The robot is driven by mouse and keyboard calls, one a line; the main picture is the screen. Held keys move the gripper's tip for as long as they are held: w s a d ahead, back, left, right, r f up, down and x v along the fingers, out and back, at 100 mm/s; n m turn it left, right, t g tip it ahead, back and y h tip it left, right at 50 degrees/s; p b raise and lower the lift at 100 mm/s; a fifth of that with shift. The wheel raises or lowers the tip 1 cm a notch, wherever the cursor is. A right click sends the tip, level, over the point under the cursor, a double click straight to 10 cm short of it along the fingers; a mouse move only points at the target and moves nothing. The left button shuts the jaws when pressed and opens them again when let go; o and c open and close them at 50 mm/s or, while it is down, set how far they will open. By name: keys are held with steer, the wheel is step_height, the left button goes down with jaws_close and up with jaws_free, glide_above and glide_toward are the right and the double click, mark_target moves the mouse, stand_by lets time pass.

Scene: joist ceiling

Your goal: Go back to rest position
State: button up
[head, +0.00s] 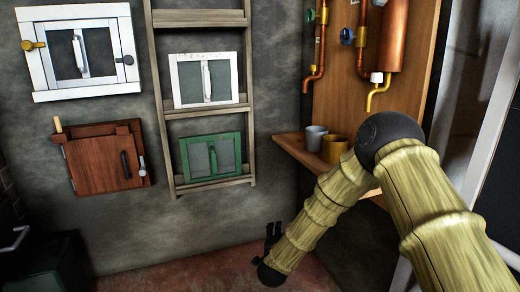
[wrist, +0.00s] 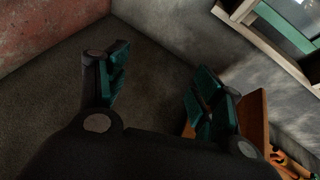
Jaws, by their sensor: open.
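My gripper (head: 272,238) hangs low in front of the grey wall in the head view, at the end of my bent arm. In the wrist view my gripper (wrist: 155,95) shows two dark fingers with green pads, spread apart. Nothing is between them. The gripper touches nothing that I can see. In the head view its fingers are small and partly hidden behind the arm's end.
A wooden shelf (head: 290,151) holds a grey mug (head: 315,138) and a yellow mug (head: 334,149), close to my arm. Copper pipes (head: 318,55) stand above. A ladder-like rack (head: 248,100) carries a white frame (head: 176,85) and a green frame (head: 187,160). A red-brown cabinet (head: 95,165) hangs left.

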steer(key=s+d+f+n+g+y+p, duration=0.1)
steer(key=s+d+f+n+g, duration=0.15)
steer(key=s+f, duration=0.5)
steer(key=s+d+f+n+g+p, duration=0.15)
steer(key=s+f+n, duration=0.3)
steer(key=s, duration=0.65)
steer(key=s+d+f+n+g+y+p, duration=0.1)
steer(key=s+d+f+n+g, duration=0.2)
steer(key=s+f, duration=0.5)
steer(key=s+d+n+g+p, duration=0.25)
steer(key=s+d+g, duration=0.2)
steer(key=s, duration=1.25)
steer(key=s+d+n+g+p, duration=0.1)
steer(key=s+d+n+g, duration=0.35)
steer(key=s, duration=1.15)
step_height(320, 180, up, 38)
steer(key=t+p, duration=0.1)
steer(key=p, duration=3.6)
steer(key=shift+w+m, duration=0.3)
steer(key=shift+w, duration=0.05)
